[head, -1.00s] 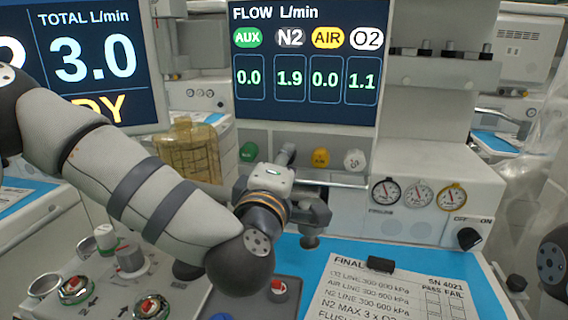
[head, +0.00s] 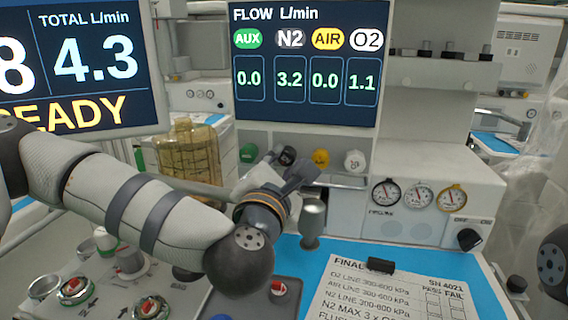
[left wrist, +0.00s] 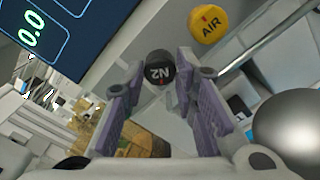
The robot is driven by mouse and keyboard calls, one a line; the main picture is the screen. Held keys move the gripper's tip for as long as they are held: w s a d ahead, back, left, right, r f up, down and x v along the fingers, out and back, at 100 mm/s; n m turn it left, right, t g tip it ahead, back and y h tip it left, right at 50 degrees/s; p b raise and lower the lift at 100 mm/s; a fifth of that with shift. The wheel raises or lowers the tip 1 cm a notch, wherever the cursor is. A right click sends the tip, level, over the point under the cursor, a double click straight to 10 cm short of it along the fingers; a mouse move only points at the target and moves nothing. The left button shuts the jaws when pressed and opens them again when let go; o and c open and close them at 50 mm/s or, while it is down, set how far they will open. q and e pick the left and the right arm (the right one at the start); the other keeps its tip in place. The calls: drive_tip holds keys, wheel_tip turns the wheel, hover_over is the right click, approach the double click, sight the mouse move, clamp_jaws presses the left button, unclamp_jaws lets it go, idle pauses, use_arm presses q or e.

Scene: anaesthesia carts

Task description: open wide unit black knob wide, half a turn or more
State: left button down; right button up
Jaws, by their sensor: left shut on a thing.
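The black N2 knob (head: 287,156) sits on the panel under the flow display (head: 304,60), between the green and yellow knobs. The display reads N2 3.2. My right gripper is out of view.
A yellow AIR knob (head: 320,158) is close on the right, with a white O2 knob (head: 355,160) beyond it. A green knob (head: 249,152) is on the left. A metal post (head: 312,218) stands just right of my gripper. A clipboard sheet (head: 385,295) lies in front.

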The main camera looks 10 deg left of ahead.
use_arm(q)
drive_tip(key=n, duration=0.4)
drive_tip(key=shift+a+r+n, duration=0.1)
drive_tip(key=shift+r+n, duration=0.15)
drive_tip(key=shift+n, duration=0.15)
drive_tip(key=n, duration=0.4)
drive_tip(key=shift+n, duration=0.3)
drive_tip(key=n, duration=0.4)
drive_tip(key=shift+a, duration=0.1)
drive_tip(key=shift+n, duration=2.1)
drive_tip(key=c, duration=1.3)
unclamp_jaws()
drive_tip(key=shift+w, duration=0.1)
drive_tip(key=shift+c, duration=0.2)
drive_tip(key=shift+o, duration=0.2)
drive_tip(key=shift+f, duration=0.1)
